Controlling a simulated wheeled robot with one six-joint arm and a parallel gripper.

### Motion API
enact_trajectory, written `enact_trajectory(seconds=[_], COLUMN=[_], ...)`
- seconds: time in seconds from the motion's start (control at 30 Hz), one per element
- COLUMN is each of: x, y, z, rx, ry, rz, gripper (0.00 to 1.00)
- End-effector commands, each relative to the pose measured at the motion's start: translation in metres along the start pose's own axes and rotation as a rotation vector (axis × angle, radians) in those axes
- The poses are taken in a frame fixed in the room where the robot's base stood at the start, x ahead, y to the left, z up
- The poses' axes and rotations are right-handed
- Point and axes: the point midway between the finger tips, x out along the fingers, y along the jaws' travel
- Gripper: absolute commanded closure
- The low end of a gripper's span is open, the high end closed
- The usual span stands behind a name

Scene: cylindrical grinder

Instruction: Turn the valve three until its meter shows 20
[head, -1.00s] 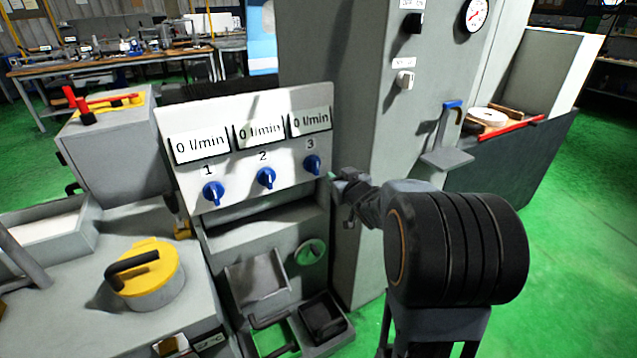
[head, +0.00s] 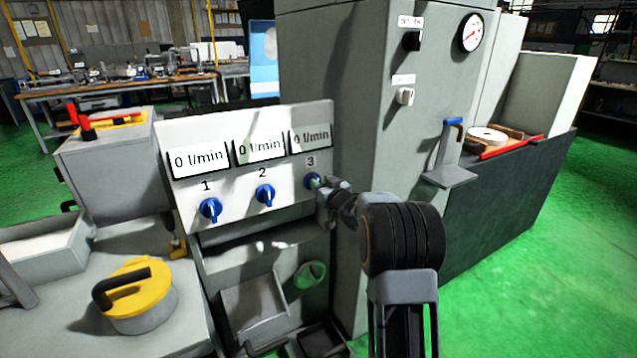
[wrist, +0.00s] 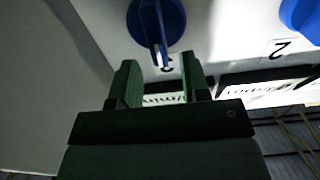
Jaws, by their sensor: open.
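Valve three (head: 311,180) is a blue round knob with a raised grip bar, under the label 3 on the white panel. Its meter (head: 311,137) above reads 0 l/min. My gripper (head: 322,186) is at the right side of this valve in the head view and partly overlaps it. In the wrist view my gripper (wrist: 161,75) is open, with one green finger on each side of the lower end of the bar of valve three (wrist: 155,22). I cannot tell whether the fingers touch it.
Valve two (head: 265,195) and valve one (head: 210,210) sit to the left on the same panel; their meters also read 0 l/min. The tall grey cabinet (head: 345,90) stands close on the right. A tray hollow lies below the panel.

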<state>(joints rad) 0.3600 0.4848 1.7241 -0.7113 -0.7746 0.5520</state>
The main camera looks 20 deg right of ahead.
Motion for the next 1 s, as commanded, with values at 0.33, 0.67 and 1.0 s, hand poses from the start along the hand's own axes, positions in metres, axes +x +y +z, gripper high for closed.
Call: enact_trajectory(seconds=[0.33, 0.67, 1.0], x=[0.021, 0.021, 0.021], y=[0.0, 0.0, 0.0], z=[0.0, 0.0, 0.0], rx=[0.001, 0.0, 0.0], ry=[0.0, 0.0, 0.0], rz=[0.0, 0.0, 0.001], gripper=[0.57, 0.64, 0.97])
